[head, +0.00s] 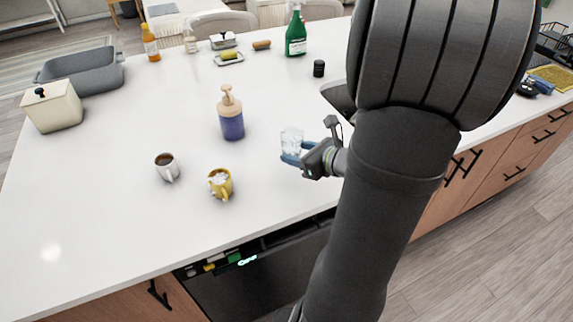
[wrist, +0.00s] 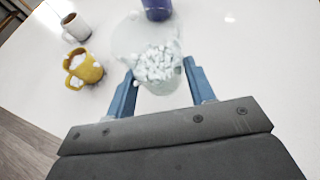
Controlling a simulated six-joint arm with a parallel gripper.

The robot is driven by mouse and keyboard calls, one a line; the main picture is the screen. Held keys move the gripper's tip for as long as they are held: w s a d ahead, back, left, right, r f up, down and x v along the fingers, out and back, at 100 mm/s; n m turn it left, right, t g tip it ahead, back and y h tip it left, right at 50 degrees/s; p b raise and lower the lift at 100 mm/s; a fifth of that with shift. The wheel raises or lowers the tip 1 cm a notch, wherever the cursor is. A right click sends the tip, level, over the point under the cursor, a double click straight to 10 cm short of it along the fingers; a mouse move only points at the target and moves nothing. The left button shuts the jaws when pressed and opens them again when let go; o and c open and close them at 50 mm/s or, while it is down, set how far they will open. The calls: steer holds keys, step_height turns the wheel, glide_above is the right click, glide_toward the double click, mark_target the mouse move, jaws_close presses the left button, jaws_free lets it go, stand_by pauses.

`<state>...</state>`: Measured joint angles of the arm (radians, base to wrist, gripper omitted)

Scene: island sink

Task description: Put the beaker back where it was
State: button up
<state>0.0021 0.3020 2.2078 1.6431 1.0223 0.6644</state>
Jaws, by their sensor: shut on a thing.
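The beaker (head: 292,142) is clear and holds small white pieces. In the wrist view the beaker (wrist: 147,40) stands between the two blue fingers, with the white pieces inside it. My gripper (head: 291,159) is shut on the beaker near the right side of the white counter. In the wrist view my gripper (wrist: 160,88) has a finger at each side of the beaker. Whether the beaker's base touches the counter cannot be told.
A yellow mug (head: 221,184) with white pieces and a white mug (head: 167,168) with dark liquid stand to the left. A purple pump bottle (head: 231,120) stands behind them. A green bottle (head: 296,33) is at the back. The counter's left front (head: 90,210) is clear.

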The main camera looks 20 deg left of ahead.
mark_target(287, 175)
steer(key=a+f, duration=0.2)
steer(key=a, duration=0.1)
steer(key=shift+w, duration=0.1)
steer(key=shift+f, duration=2)
steer(key=shift+f, duration=0.2)
steer(key=o, duration=1.1)
steer(key=shift+r, duration=0.1)
steer(key=shift+r, duration=0.15)
steer(key=v, duration=1.2)
